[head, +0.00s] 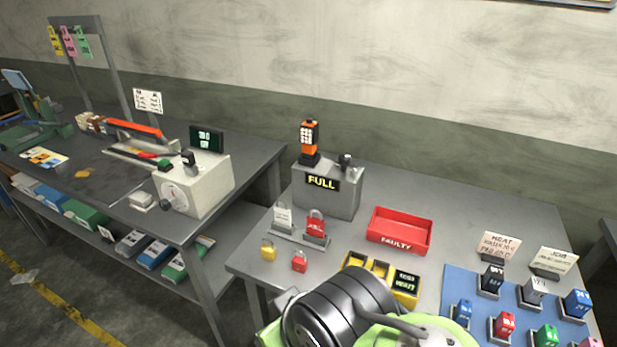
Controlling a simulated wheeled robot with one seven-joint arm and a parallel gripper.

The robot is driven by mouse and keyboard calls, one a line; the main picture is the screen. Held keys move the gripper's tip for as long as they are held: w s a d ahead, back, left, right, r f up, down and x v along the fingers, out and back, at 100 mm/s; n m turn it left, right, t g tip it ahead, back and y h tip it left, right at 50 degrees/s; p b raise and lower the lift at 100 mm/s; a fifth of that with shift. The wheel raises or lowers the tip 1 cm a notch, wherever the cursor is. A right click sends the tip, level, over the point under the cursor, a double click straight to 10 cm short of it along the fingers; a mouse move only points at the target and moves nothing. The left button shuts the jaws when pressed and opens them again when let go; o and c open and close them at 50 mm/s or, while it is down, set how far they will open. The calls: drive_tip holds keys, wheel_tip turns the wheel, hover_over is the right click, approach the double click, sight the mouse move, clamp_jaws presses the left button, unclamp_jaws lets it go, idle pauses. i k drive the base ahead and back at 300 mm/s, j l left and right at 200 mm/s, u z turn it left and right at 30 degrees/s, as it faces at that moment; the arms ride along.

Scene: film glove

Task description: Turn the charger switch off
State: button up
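The charger (322,203) is a grey box at the back left of the right-hand table, against the wall. Its dark front display reads FULL in yellow. An orange and black handheld device (309,140) stands upright on its top left. A small grey and dark lever-like part (347,162) stands on its top right and looks like the switch; its on or off position is too small to tell. Black and green links of my arm show at the bottom centre, well in front of the charger. I cannot make out my gripper's fingers in the head view.
A red FAULTY tray (399,231) stands right of the charger. A blue mat (457,283) with several small blocks lies at right. A white box (205,180) stands on the left bench.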

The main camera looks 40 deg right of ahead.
sight(344, 159)
drive_tip(key=z, duration=1.25)
